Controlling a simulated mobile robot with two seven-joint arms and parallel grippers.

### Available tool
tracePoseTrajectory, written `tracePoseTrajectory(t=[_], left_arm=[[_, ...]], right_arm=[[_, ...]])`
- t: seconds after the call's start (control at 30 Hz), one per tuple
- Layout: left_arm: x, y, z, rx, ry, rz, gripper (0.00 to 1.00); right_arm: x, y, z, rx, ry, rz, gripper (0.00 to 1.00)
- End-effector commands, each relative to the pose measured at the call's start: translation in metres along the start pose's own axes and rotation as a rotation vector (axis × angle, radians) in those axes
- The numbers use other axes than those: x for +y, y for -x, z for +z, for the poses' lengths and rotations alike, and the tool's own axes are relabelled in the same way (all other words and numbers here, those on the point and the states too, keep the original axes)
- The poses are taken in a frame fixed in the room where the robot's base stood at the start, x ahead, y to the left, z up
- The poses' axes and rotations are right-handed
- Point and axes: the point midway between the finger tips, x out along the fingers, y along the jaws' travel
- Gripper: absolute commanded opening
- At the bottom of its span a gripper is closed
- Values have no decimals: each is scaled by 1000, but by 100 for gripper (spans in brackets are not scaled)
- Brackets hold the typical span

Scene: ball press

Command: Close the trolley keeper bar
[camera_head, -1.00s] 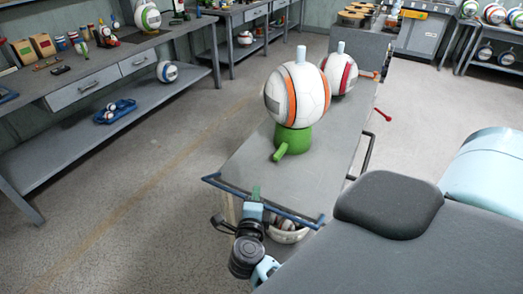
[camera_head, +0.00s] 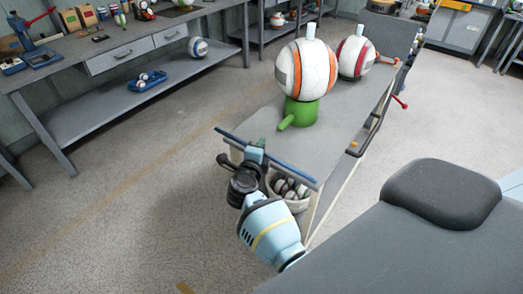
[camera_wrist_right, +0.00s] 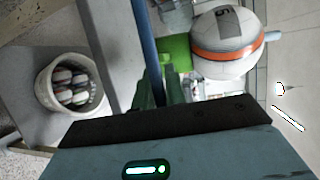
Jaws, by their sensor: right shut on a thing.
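The grey trolley (camera_head: 247,140) stands in the middle of the head view. Its blue keeper bar (camera_head: 290,170) runs across the near end, at about the top's edge; I cannot tell whether it is latched. My right gripper (camera_head: 259,145) is shut on the bar, left of its middle. In the right wrist view the bar (camera_wrist_right: 147,45) passes between the green fingers (camera_wrist_right: 158,90), which partly hide it. An orange-striped white ball (camera_head: 306,70) rests on a green stand (camera_head: 302,111) on the trolley, with a red-striped ball (camera_head: 355,56) behind. My left gripper is out of view.
A white bucket (camera_wrist_right: 45,82) of small balls sits below the bar. A dark side handle (camera_head: 367,138) runs along the trolley's right side. A workbench (camera_head: 75,62) lines the left wall. The floor between bench and trolley is clear.

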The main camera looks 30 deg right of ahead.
Motion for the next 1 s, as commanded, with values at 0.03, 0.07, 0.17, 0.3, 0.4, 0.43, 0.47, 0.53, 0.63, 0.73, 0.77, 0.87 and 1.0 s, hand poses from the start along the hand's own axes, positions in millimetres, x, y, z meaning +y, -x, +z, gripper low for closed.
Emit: tracePoseTrajectory(t=[0.03, 0.07, 0.17, 0.3, 0.4, 0.43, 0.47, 0.53, 0.63, 0.73, 0.77, 0.87, 1.0], left_arm=[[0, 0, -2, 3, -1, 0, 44], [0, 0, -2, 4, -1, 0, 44], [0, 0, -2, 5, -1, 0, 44], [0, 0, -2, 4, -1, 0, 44], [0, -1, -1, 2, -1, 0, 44], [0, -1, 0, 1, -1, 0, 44], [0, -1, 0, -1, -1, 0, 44], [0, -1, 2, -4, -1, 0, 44], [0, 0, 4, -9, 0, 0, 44], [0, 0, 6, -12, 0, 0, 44], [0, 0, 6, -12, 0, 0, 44], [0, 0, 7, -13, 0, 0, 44], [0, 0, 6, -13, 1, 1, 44]], right_arm=[[3, -1, -2, 3, 2, 4, 0], [3, -1, -2, 3, 2, 5, 0], [4, -1, -2, 3, 2, 6, 0], [5, -1, -2, 3, 3, 7, 0], [5, 0, -2, 3, 3, 8, 0], [6, 0, -2, 2, 4, 9, 0], [6, 0, -2, 2, 4, 9, 0], [6, 0, -2, 2, 4, 10, 0], [7, 0, -2, 2, 4, 11, 0], [7, 0, -3, 2, 5, 12, 0], [8, 0, -3, 2, 5, 12, 0], [8, 0, -3, 2, 5, 12, 0], [8, 0, -3, 3, 5, 13, 14]])
